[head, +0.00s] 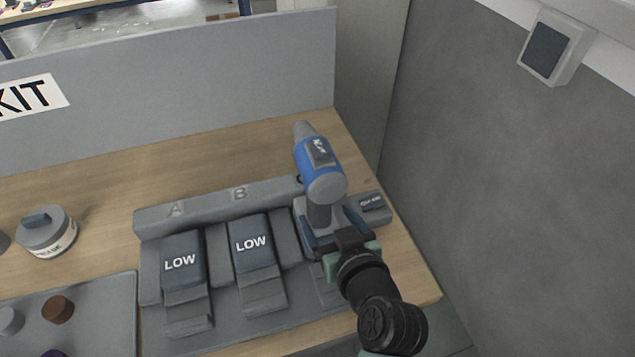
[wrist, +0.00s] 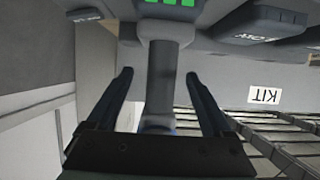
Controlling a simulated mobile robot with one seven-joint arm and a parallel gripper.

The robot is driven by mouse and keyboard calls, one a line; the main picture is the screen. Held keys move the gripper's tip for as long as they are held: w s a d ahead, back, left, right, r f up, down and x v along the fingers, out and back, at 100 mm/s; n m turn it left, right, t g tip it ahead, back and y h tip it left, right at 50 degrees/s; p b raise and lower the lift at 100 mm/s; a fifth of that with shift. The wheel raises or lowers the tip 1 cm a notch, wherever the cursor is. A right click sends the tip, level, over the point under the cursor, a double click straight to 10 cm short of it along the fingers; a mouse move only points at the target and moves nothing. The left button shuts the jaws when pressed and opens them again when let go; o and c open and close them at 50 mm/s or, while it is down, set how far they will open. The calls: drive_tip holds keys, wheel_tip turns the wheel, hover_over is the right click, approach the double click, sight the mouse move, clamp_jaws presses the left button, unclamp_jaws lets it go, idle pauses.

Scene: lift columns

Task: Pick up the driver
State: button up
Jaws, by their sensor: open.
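The driver (head: 318,180) is a blue and grey tool with a pale nose. It stands upright in the rightmost slot of the grey dock in the head view, its nose pointing to the back. My gripper (head: 338,232) is open at the driver's handle, low in the head view. In the wrist view the dark handle (wrist: 162,75) runs between the two fingers of my gripper (wrist: 160,85), with a gap visible on each side. The handle's lower part is hidden behind my gripper in the head view.
The grey dock (head: 155,220), lettered A and B, holds two blocks marked LOW (head: 181,262) to the left of the driver. A round labelled container (head: 47,232) and a grey tray (head: 95,300) lie further left. A grey partition (head: 200,85) stands behind, and a wall (head: 510,170) rises at right.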

drive_tip(key=shift+p+x, duration=0.55)
drive_tip(key=shift+x, duration=2.55)
drive_tip(key=shift+a+r, duration=0.1)
drive_tip(key=shift+a, duration=0.05)
drive_tip(key=shift+c, duration=0.2)
clamp_jaws()
drive_tip(key=shift+w+r, duration=0.1)
drive_tip(key=shift+r, duration=0.2)
